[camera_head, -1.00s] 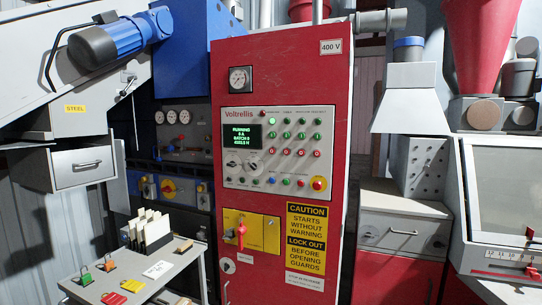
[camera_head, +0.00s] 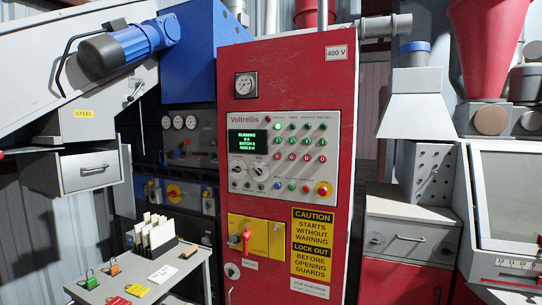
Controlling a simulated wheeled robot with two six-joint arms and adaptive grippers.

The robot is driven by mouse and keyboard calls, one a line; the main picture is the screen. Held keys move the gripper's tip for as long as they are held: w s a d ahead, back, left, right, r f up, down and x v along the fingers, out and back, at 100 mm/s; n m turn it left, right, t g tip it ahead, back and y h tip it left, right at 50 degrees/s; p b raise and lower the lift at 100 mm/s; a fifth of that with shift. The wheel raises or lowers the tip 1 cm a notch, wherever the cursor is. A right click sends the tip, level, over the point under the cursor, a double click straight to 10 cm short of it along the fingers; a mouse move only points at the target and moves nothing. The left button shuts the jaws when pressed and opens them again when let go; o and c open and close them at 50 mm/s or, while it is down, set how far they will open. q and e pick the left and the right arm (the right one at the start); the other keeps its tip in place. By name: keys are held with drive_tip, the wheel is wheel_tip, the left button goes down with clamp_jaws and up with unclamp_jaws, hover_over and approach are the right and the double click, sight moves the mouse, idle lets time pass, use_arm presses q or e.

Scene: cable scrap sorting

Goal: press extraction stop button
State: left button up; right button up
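The red control cabinet (camera_head: 340,95) stands in the centre, with a pale control panel (camera_head: 243,187) on its front. The panel has a row of red buttons (camera_head: 292,157) below rows of green ones (camera_head: 292,142). The labels are too small to tell which red button is the extraction stop. Neither of my grippers shows, and nothing covers the panel.
Below the panel is a yellow plate with a red rotary handle (camera_head: 246,236) beside a caution sign (camera_head: 312,235). A small grey table (camera_head: 190,272) with tags, padlocks and upright cards stands at lower left. A grey drawer unit (camera_head: 410,214) stands right of the cabinet.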

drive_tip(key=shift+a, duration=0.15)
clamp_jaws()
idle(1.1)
